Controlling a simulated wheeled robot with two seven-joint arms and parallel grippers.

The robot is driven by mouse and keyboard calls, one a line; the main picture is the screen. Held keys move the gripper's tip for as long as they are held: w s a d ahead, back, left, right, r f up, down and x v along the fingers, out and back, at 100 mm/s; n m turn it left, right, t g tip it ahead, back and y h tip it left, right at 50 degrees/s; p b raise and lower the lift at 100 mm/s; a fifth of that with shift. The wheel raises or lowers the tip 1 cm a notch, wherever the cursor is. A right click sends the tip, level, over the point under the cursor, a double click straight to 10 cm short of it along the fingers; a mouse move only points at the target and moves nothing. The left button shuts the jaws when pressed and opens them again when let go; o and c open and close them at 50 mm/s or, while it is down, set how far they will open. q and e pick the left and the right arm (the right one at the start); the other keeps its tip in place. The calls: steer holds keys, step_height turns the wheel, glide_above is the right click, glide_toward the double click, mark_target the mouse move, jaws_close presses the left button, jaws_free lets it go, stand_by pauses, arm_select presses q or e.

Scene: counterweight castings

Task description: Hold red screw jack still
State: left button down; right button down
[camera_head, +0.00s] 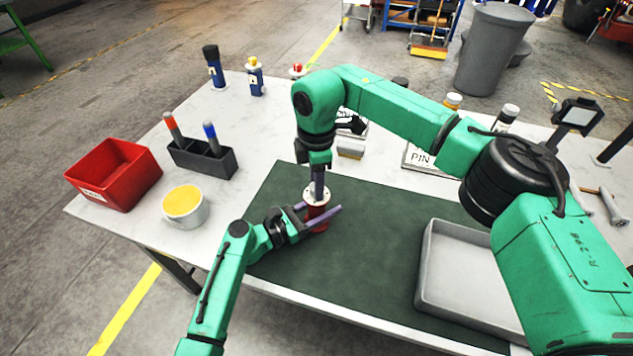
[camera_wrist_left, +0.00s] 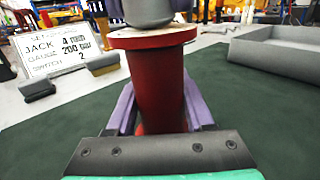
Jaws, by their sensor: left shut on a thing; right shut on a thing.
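The red screw jack (camera_head: 318,222) stands upright on the dark green mat, with a pale round flange at its top. In the left wrist view its red body (camera_wrist_left: 157,90) fills the middle. My left gripper (camera_head: 322,212) is low at the jack, its purple fingers on both sides of the body, shut on it. My right gripper (camera_head: 318,188) points straight down from above, shut at the jack's top. What exactly its fingers grip there is largely hidden.
A grey tray (camera_head: 432,285) lies right of the jack. A red bin (camera_head: 115,172), a yellow-topped cup (camera_head: 186,207) and a dark marker holder (camera_head: 203,160) stand at left. A set-up card (camera_wrist_left: 62,50) stands behind. The mat (camera_head: 370,270) between jack and tray is clear.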

arm_select(q)
steer(key=shift+f, duration=0.15)
arm_select(e)
steer(key=shift+w+d, duration=0.1)
steer(key=shift+d, duration=0.05)
steer(key=shift+c, duration=2.3)
jaws_free()
steer(key=shift+r, duration=0.1)
step_height(320, 180, up, 12)
arm_select(q)
steer(key=shift+c, duration=1)
jaws_free()
